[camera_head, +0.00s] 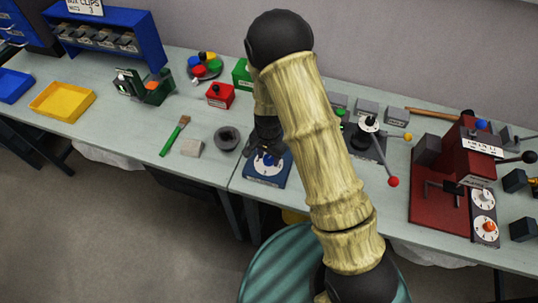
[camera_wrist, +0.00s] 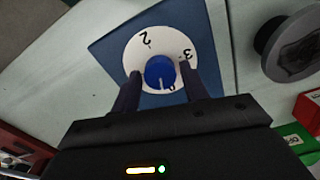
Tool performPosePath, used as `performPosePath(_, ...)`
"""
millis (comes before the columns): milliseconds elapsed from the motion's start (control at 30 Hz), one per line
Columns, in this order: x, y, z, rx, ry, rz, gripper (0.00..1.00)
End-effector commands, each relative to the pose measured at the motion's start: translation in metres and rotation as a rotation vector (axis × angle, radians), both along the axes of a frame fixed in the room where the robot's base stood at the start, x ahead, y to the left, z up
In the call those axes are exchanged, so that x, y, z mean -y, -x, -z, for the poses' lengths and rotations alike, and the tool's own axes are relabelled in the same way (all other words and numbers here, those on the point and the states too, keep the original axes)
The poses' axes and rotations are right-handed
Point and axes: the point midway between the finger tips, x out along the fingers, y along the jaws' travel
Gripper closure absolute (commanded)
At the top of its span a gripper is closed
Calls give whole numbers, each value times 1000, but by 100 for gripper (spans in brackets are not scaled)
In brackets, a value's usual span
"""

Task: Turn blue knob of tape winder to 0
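The blue knob (camera_wrist: 160,70) sits at the centre of a white dial (camera_wrist: 133,50) on a dark blue plate (camera_wrist: 110,42) in the wrist view. The digits 2 and 3 are readable on the dial; a further mark near the knob's lower edge is partly hidden. A pale line on the knob points toward the bottom of the picture. My gripper (camera_wrist: 160,85) is open, its fingers on either side of the knob, with a gap visible at each side. In the head view, the blue plate (camera_head: 263,181) lies below my gripper (camera_head: 266,150), which partly covers the dial.
A grey round spool (camera_head: 227,138) stands left of the plate. Red (camera_head: 220,95) and green (camera_head: 241,74) boxes stand behind. A lever with a red ball (camera_head: 393,181) and a red machine (camera_head: 432,200) are to the right. The table front edge is close.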

Motion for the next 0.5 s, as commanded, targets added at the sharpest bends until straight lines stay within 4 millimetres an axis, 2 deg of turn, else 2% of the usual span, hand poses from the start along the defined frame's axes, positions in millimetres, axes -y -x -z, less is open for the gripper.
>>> performPosePath(33,0,0,0,0,0,-1,65)
performPosePath(167,0,0,0,0,0,-2,90)
performPosePath(200,0,0,0,0,0,-2,93)
performPosePath(400,0,0,0,0,0,-13,93)
performPosePath(500,0,0,0,0,-1,-99,93)
